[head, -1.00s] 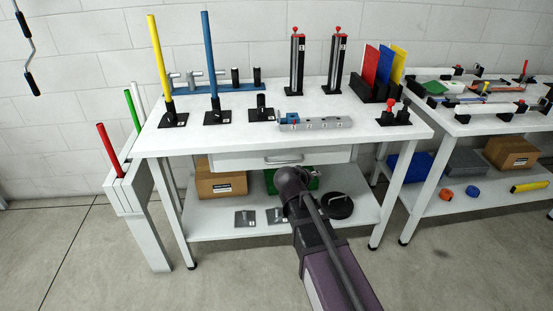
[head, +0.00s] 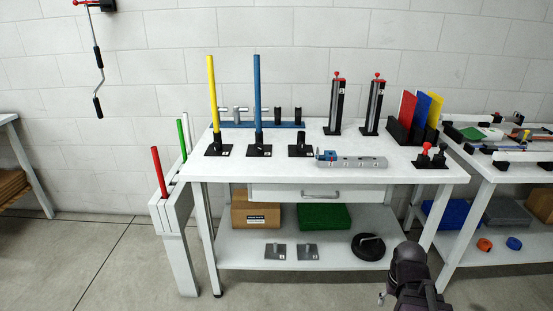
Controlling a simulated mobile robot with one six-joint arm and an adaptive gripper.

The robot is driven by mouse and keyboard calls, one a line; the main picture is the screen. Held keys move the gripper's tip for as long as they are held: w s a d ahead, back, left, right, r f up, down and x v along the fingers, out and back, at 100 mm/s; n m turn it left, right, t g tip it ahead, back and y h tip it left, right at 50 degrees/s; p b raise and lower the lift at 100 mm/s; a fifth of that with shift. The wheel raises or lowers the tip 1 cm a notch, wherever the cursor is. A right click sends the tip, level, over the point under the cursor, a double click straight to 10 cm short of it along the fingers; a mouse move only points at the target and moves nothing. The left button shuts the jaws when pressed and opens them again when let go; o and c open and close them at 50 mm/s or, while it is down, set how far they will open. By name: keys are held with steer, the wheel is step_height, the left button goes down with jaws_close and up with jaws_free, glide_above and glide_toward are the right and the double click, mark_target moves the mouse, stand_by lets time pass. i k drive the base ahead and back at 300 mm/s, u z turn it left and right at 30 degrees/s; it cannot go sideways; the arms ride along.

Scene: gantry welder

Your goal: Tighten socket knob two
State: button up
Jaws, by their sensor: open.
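Three black sockets stand in a row on the left of the white workbench (head: 340,172) in the head view. The left socket (head: 217,150) holds an upright yellow rod (head: 212,95). The middle socket (head: 259,150) holds an upright blue rod (head: 257,95). The right socket (head: 301,150) is empty. Each has a small white label, too small to read. Their knobs are too small to make out clearly. Part of my dark arm shows at the lower right, in front of the bench and away from the sockets. I cannot make out my gripper.
A blue rail (head: 290,125) stands behind the sockets. Two columns (head: 375,105) and colored plates (head: 421,110) stand behind. A rack (head: 170,205) adjoins the bench's left end.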

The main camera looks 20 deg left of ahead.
mark_target(257, 146)
steer(key=k, duration=0.65)
steer(key=u, duration=0.35)
steer(key=i, duration=1.65)
steer(key=z, duration=0.35)
